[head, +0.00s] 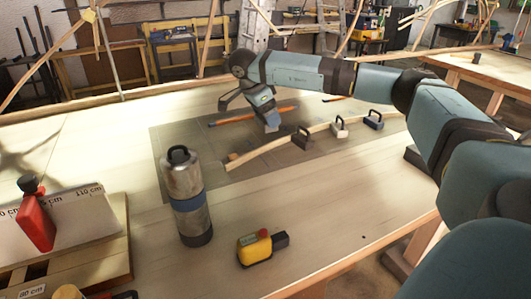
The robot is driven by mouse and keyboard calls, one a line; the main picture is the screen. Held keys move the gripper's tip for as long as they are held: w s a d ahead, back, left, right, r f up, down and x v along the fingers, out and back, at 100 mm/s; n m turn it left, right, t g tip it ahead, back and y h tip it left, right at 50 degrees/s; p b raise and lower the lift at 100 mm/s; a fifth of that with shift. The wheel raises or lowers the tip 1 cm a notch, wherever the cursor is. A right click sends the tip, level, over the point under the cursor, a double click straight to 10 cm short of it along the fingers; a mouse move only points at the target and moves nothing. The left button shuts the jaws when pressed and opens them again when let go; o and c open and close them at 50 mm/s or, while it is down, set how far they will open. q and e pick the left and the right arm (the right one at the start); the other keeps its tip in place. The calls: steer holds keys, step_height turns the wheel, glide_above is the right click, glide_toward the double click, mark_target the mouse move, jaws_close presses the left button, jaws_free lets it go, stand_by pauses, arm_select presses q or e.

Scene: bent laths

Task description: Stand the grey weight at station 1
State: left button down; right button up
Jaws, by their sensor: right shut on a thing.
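My right arm reaches in from the right, and its gripper (269,122) points down over the dark mat. It is shut on a small grey thing, which looks like the grey weight (271,128); the hand hides most of it. It is behind the near part of a bent pale lath (262,153). Along the lath, to the right, stand a dark weight (303,138), a whitish weight (340,128) and a blue weight (374,121), each with a handle. I cannot read any station marks. My left gripper is out of view.
A steel flask (183,190) stands upright at the near edge of the mat (180,140). A yellow tool (257,249) lies in front. A red bottle (36,215) is at the left by a marked board (92,215). Orange pencils (240,118) lie behind the lath.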

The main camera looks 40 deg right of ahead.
step_height(320, 180, down, 12)
steer(key=shift+w+f+b, duration=0.1)
steer(key=shift+b, duration=0.45)
steer(key=shift+a+f, duration=0.1)
steer(key=shift+f, duration=0.2)
steer(key=shift+s+f, duration=0.15)
steer(key=shift+s, duration=0.05)
steer(key=o, duration=1.1)
steer(key=shift+f, duration=0.15)
steer(key=shift+o, duration=0.8)
steer(key=shift+s+a, duration=0.1)
steer(key=shift+s, duration=0.05)
